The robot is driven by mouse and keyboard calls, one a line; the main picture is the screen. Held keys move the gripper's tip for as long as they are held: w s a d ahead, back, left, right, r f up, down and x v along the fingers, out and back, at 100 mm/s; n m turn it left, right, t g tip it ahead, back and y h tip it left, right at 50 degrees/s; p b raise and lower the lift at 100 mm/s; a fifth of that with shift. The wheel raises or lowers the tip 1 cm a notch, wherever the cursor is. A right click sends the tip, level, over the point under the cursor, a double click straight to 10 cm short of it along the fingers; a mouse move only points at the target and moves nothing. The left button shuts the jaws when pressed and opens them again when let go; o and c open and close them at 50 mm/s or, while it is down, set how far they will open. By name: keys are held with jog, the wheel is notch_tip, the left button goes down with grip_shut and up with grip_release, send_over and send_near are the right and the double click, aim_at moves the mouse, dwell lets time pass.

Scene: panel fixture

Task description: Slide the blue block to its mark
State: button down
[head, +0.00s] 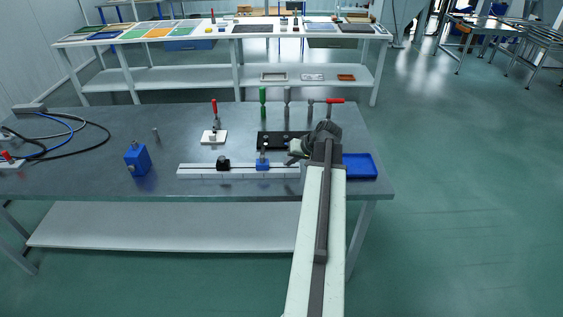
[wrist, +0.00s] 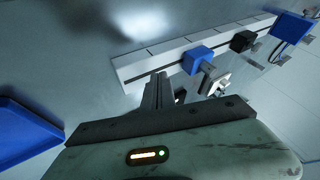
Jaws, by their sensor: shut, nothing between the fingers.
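The blue block (head: 262,166) sits on the long white rail (head: 200,171) on the grey bench, right of a black block (head: 223,165). A thin post stands up from the blue block. In the wrist view the blue block (wrist: 197,59) and black block (wrist: 243,40) sit along the rail (wrist: 140,65), which carries several thin cross lines. I cannot tell which line is the mark. My gripper (head: 292,155) is just right of the blue block, near the rail's right part, which my arm partly hides. In the wrist view my gripper (wrist: 160,80) is shut, empty and apart from the block.
A blue tray (head: 362,168) lies right of my arm. Behind the rail are a black plate (head: 270,138), a white plate with a red-handled clamp (head: 214,136) and several upright tools. A blue box (head: 137,160) and cables (head: 75,130) are at left. Bench between them is clear.

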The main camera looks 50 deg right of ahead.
jog(key=p+v, duration=0.5)
jog(key=v, duration=0.3)
jog(key=shift+a+r, duration=0.25)
jog(key=shift+r, duration=0.05)
